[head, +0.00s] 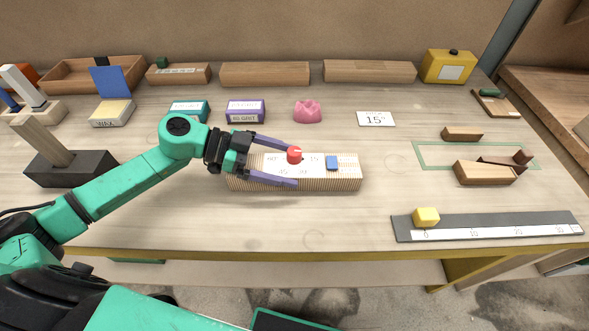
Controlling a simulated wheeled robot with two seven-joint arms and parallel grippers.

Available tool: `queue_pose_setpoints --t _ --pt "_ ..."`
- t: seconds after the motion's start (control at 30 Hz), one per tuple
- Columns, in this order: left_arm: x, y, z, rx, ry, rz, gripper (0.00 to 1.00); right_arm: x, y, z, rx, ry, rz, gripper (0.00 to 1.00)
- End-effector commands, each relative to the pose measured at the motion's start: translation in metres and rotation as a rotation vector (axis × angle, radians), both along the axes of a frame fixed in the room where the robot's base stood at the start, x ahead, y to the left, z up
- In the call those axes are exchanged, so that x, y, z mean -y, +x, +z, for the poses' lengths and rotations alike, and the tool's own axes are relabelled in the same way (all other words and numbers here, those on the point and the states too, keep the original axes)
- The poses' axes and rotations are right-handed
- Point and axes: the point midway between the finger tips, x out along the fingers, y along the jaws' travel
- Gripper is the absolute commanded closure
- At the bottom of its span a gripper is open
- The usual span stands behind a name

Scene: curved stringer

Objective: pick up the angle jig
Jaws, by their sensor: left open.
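What looks like the angle jig is a ribbed, light wooden block (345,180) in the middle of the table. It has a white top plate marked with numbers such as 15 and 45. A red knob (294,155) and a small blue block (332,163) are on its top. My left gripper (297,166) reaches over the block from the left with its two purple fingers spread apart. The red knob shows by the upper fingertip. Nothing is held, and I cannot tell whether the fingers touch the block. My right gripper is not in view.
A card reading 15° (376,119) lies behind. Wooden pieces (484,173) lie at a green outline on the right. A grey ruler strip (490,228) with a yellow cube (426,217) is at the front right. Boxes and trays (265,74) line the back.

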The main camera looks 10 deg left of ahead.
Motion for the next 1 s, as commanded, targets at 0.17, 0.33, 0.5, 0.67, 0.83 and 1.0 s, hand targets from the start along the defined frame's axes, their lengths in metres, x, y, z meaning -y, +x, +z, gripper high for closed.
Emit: queue_pose_setpoints --t 0.17,0.33,0.5,0.67,0.83,1.0 --pt "-0.001 0.000 0.000 0.000 0.000 0.000 0.34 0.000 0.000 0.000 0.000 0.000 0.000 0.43" --pt "-0.001 0.000 0.000 0.001 0.000 0.000 0.99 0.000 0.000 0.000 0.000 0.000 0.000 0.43" --pt "-0.001 0.000 0.001 0.003 -0.001 0.000 1.00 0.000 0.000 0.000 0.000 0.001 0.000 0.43" --pt "-0.001 0.000 0.003 0.004 -0.001 0.001 1.00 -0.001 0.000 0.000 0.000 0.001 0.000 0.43" --pt "-0.001 0.001 0.021 0.007 0.001 0.000 1.00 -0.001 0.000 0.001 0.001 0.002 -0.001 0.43" --pt "-0.001 0.001 0.068 0.013 0.002 0.000 1.00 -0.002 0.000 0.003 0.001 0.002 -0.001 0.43"
